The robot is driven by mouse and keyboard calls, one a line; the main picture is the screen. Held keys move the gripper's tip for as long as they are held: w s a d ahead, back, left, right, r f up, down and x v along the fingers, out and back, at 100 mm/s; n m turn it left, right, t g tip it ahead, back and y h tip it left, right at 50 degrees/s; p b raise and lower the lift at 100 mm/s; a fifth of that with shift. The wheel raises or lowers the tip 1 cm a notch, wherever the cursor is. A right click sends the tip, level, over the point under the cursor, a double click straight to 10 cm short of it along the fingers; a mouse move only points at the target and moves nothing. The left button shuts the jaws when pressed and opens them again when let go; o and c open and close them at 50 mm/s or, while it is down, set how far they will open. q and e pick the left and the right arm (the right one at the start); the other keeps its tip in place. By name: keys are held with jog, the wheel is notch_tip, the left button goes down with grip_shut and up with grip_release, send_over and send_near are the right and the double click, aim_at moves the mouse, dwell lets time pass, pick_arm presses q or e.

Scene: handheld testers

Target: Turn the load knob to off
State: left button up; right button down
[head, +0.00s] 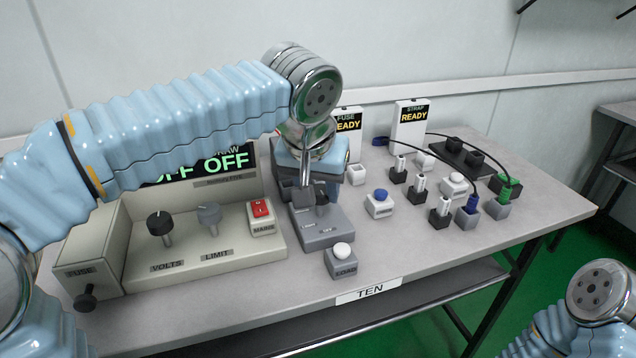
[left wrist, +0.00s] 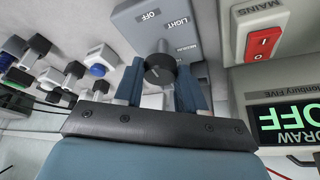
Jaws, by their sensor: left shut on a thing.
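The load knob (left wrist: 160,70) is a round black knob on a grey box (left wrist: 140,22) whose face carries "OFF" and "LIGHT" labels. My left gripper (left wrist: 159,88) has a blue-grey finger on either side of the knob and is shut on it. In the head view the grey box (head: 322,232) stands right of the beige supply. There my left gripper (head: 312,188) comes down over the box from above, and its wrist hides part of the box. I cannot tell clearly which label the knob points at. My right gripper is not in view.
The beige supply (head: 203,240) has two knobs and a red mains switch (head: 261,209); its display reads OFF. A grey button box (head: 342,262) stands in front. Several small plugs, sockets and cables fill the bench's right half. The bench's right front (head: 440,255) is clear.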

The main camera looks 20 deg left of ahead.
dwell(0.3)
pick_arm(q)
jog(key=o, duration=1.1)
jog(key=shift+c, duration=0.2)
jog(key=p+v, duration=0.2)
jog(key=v, duration=1.2)
jog(key=shift+f, duration=0.1)
